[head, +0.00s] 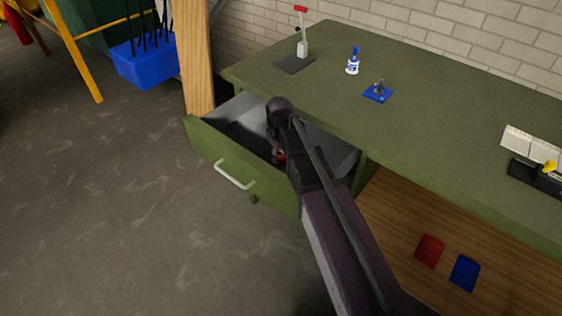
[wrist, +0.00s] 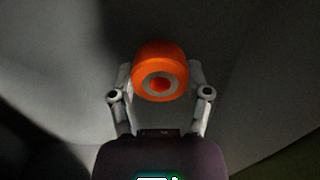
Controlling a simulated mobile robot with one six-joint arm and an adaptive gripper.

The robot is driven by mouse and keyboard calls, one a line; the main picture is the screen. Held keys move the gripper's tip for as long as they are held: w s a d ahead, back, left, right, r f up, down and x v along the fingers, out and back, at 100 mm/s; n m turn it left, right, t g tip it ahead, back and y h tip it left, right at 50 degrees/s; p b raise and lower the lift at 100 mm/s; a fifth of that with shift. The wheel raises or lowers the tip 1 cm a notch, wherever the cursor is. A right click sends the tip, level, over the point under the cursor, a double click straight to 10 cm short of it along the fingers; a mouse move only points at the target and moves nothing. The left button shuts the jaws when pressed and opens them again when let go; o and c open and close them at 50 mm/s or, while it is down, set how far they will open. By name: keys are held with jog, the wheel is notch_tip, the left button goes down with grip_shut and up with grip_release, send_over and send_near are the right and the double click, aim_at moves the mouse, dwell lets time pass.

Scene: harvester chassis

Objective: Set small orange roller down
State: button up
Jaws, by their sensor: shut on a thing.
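The small orange roller (wrist: 158,60) is in the wrist view, with a grey ring and an orange centre on its near face. My gripper (wrist: 159,78) is shut on it, one finger on each side. In the head view my arm reaches over the open green drawer (head: 222,160) of the workbench. A small bit of the orange roller (head: 280,156) shows below my wrist, inside the drawer's outline. My arm hides most of the gripper there. I cannot tell whether the roller touches the drawer floor.
The green bench top (head: 420,110) carries a red-handled tool (head: 302,35), a white and blue bottle (head: 353,62) and a blue plate part (head: 378,93). A wooden post (head: 192,60) stands by the drawer's left side. The drawer's front has a pale handle (head: 233,175).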

jog(key=shift+f+b, duration=1.05)
jog(key=shift+f, duration=0.3)
jog(key=shift+f, duration=0.15)
jog(key=o, duration=1.2)
jog(key=shift+c, duration=0.2)
notch_tip(320, 180, up, 12)
jog(key=p, duration=1.2)
jog(key=shift+r, duration=0.2)
jog(key=s+d+m, duration=0.5)
jog(key=s+d, duration=0.1)
jog(key=d, duration=0.4)
jog(key=s+d+m, duration=0.5)
jog(key=s+d, duration=0.2)
jog(key=d, duration=0.3)
